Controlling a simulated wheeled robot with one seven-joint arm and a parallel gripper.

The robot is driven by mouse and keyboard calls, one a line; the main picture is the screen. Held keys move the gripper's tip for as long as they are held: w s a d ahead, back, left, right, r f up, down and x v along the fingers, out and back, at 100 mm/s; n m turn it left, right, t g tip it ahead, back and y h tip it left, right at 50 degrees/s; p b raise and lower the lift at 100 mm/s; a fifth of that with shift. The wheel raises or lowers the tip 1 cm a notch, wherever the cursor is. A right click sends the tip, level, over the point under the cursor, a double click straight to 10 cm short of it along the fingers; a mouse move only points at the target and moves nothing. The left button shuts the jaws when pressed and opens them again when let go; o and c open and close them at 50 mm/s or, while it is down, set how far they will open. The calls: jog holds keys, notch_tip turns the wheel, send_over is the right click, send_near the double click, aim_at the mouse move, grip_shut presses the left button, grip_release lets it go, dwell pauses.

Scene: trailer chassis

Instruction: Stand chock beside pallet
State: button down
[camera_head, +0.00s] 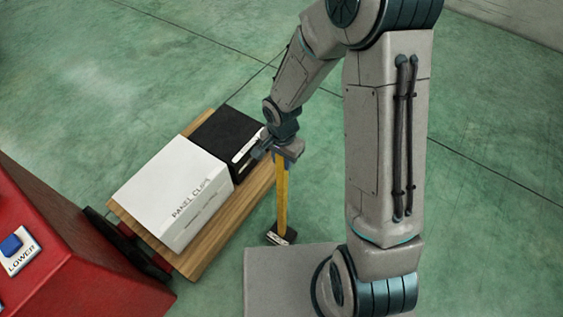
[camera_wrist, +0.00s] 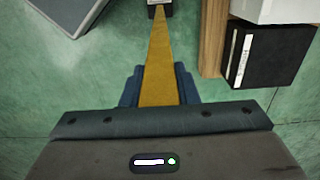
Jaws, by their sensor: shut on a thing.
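The chock (camera_head: 282,195) is a long yellow bar with a dark block at its lower end bearing a pale label. It hangs roughly upright from my gripper (camera_head: 284,155), beside the right long edge of the wooden pallet (camera_head: 200,262). My gripper is shut on the bar's upper part. In the wrist view, the yellow bar (camera_wrist: 160,60) runs between the fingers of my gripper (camera_wrist: 158,88) to the dark block at the top edge. The pallet's edge (camera_wrist: 212,40) is right of the bar there, with a gap. Whether the block touches the floor I cannot tell.
A white box (camera_head: 175,190) marked "PANEL CLIPS" and a black box (camera_head: 215,140) stand on the pallet. A red machine (camera_head: 70,250) with a blue "LOWER" button is at the left. Green floor (camera_head: 480,220) is open at right and behind.

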jog(key=shift+a+f, duration=0.1)
jog(key=shift+f, duration=0.15)
jog(key=shift+f, duration=0.1)
jog(key=c, duration=1.1)
grip_release()
notch_tip(320, 180, up, 12)
jog(key=shift+r+p, duration=0.2)
jog(key=shift+p, duration=0.8)
jog(key=s+d+r+n, duration=0.2)
jog(key=s+d+r, duration=0.2)
jog(key=s+d+r+n+t, duration=0.1)
jog(key=s+d+r+n, duration=0.2)
jog(key=s+r, duration=0.1)
jog(key=s+d+r+n+t, duration=0.1)
jog(key=s+d+r+n, duration=0.1)
jog(key=s+d+r, duration=0.2)
jog(key=shift+s+d+r+n, duration=0.15)
jog(key=shift+d+r+n, duration=0.2)
jog(key=shift+r, duration=0.1)
